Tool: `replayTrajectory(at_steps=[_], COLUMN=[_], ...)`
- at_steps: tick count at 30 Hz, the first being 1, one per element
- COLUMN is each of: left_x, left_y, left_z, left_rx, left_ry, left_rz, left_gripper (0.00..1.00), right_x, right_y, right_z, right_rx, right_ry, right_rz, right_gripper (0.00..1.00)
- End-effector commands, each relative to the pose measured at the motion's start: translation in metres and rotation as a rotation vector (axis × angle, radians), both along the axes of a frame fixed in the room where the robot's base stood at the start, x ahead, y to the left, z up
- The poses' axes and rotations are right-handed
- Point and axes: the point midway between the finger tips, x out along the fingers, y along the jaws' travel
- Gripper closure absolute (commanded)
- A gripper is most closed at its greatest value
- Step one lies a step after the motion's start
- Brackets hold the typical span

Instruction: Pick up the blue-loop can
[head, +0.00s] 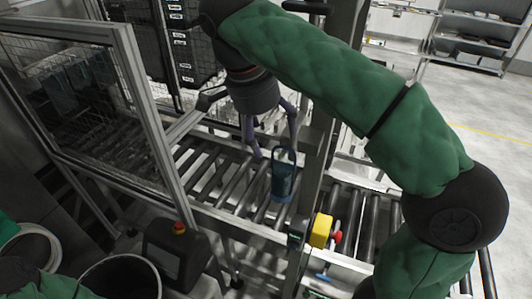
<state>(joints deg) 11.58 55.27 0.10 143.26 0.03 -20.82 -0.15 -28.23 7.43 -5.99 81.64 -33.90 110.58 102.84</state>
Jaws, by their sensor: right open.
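The blue-loop can (283,183) is a dark blue can with an upright loop handle on top. It stands on the roller conveyor, near its front rail and beside a metal post. My right gripper (274,155) points down from above, with its two purple fingers apart. The fingers are at about the height of the loop in the picture; the right finger overlaps the loop, and I cannot tell whether they touch. My left gripper is not in view; only green parts of my left arm show at the lower left.
The roller conveyor (215,190) runs left to right behind a mesh-panelled metal frame (140,100). A yellow box with a red button (320,230) is on the front rail, right of the can. A dark control box (177,252) stands in front. Shelving (470,40) stands at the back right.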

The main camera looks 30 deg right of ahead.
Motion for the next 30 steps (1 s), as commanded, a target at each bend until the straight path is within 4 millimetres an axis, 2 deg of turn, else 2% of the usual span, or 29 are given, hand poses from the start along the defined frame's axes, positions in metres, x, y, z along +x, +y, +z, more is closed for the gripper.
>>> replayTrajectory(at_steps=[2, 10, 17, 25, 30], left_x=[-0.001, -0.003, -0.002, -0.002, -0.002], left_y=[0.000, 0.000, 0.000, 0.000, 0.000], left_z=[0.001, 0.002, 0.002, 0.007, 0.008], left_rx=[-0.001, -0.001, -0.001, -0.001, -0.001], left_ry=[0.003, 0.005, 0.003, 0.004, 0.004], left_rz=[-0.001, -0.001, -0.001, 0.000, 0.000], left_gripper=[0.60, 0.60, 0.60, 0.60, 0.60], right_x=[0.001, 0.001, 0.002, 0.002, 0.003], right_y=[-0.004, -0.014, -0.017, -0.027, -0.030], right_z=[-0.002, -0.038, -0.053, -0.087, -0.100], right_rx=[-0.001, 0.000, 0.000, 0.000, 0.000], right_ry=[-0.009, -0.008, -0.009, -0.007, -0.009], right_rz=[-0.003, -0.003, -0.001, -0.001, -0.002], right_gripper=[0.19, 0.19, 0.19, 0.19, 0.19])
